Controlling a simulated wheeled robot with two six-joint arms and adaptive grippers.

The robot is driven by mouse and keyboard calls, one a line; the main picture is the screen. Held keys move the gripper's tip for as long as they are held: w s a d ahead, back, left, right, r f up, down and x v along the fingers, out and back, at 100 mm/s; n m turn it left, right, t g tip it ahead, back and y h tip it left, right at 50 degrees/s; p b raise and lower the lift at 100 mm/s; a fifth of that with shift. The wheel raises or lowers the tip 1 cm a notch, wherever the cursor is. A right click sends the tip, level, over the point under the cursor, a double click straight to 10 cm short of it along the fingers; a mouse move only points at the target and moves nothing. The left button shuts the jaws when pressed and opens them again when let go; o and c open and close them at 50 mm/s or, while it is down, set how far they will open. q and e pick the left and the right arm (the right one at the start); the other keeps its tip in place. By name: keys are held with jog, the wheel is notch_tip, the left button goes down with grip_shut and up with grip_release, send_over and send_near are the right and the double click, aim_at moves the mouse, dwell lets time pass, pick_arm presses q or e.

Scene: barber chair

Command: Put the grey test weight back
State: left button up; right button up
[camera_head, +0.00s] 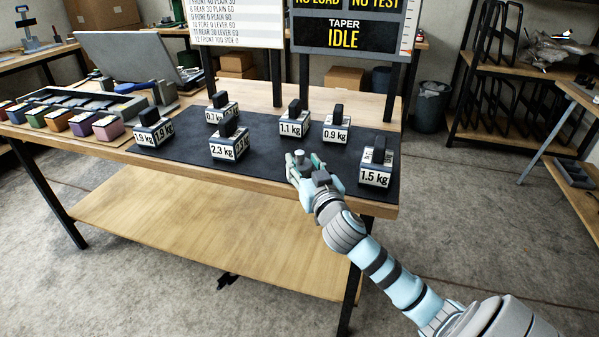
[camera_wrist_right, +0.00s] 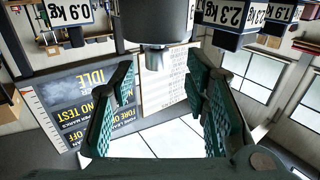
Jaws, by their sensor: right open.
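Several grey test weights with dark handles and white labels stand upright on a black mat (camera_head: 270,158) in the head view: 1.9 kg (camera_head: 147,137), 0.1 kg (camera_head: 214,117), 2.3 kg (camera_head: 222,152), 1.1 kg (camera_head: 291,129), 0.9 kg (camera_head: 335,135) and 1.5 kg (camera_head: 374,179). Which one the task means, I cannot tell. My right gripper (camera_head: 298,163) is open and empty at the mat's front, left of the 1.5 kg weight and in front of the 1.1 kg weight. Its green-padded fingers (camera_wrist_right: 160,100) stand apart in the wrist view. My left gripper is out of view.
Coloured blocks (camera_head: 75,122) and a grey tray sit at the bench's left. A sign reading IDLE (camera_head: 345,38) and a chart (camera_head: 235,20) stand behind the weights. The bench's front edge (camera_head: 180,165) is bare. A bin (camera_head: 430,107) and shelving stand at the right.

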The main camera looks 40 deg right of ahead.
aim_at(301, 156)
jog(key=x, duration=0.4)
jog(key=shift+w+d+b, duration=0.25)
jog(key=shift+w+b, duration=0.05)
jog(key=shift+s+r, duration=0.1)
grip_shut()
jog(key=shift+r, duration=0.1)
